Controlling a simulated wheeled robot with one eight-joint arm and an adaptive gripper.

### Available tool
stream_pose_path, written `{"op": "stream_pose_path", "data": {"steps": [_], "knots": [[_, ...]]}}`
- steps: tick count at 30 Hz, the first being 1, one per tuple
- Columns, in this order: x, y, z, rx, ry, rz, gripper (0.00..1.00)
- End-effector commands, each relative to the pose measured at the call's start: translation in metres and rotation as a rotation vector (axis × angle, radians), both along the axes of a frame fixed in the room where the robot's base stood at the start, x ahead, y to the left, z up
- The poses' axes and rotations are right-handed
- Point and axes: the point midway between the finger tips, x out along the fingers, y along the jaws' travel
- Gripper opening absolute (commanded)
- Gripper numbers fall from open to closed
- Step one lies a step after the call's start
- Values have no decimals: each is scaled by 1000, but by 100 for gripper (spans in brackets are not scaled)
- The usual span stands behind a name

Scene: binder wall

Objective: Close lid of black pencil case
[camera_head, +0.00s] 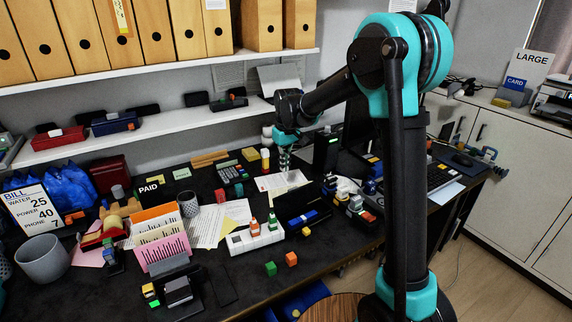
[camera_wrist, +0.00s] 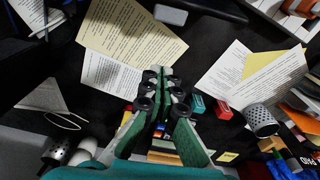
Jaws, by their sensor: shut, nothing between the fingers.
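A black case (camera_head: 228,104), which looks like the black pencil case, sits on the lower wall shelf at its right part. Small coloured items show at its top, and a dark piece stands behind it. It is too small to tell how far its lid is open. My gripper (camera_head: 284,166) points down over the desk, right of and lower than that case, apart from it. In the wrist view my gripper (camera_wrist: 163,75) is shut and empty, with papers beyond the fingertips. I cannot make out the case in the wrist view.
A red case (camera_head: 60,139) and a blue case (camera_head: 115,123) share the lower shelf (camera_head: 165,121). Binders (camera_head: 190,30) fill the shelf above. The desk is crowded: a letter holder (camera_head: 160,240), a mesh cup (camera_head: 188,204), a white tray (camera_head: 254,238) and a keyboard (camera_head: 430,178).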

Motion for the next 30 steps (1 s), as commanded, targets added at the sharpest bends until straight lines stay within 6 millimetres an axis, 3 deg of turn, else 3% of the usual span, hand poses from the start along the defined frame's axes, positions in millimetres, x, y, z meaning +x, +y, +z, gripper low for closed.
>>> {"op": "stream_pose_path", "data": {"steps": [11, 21, 30], "knots": [[4, 3, -66, 0, 0, 0, 0], [-22, -18, -58, 0, 0, -1, 0], [-26, -21, -56, 1, -1, -1, 0]]}}
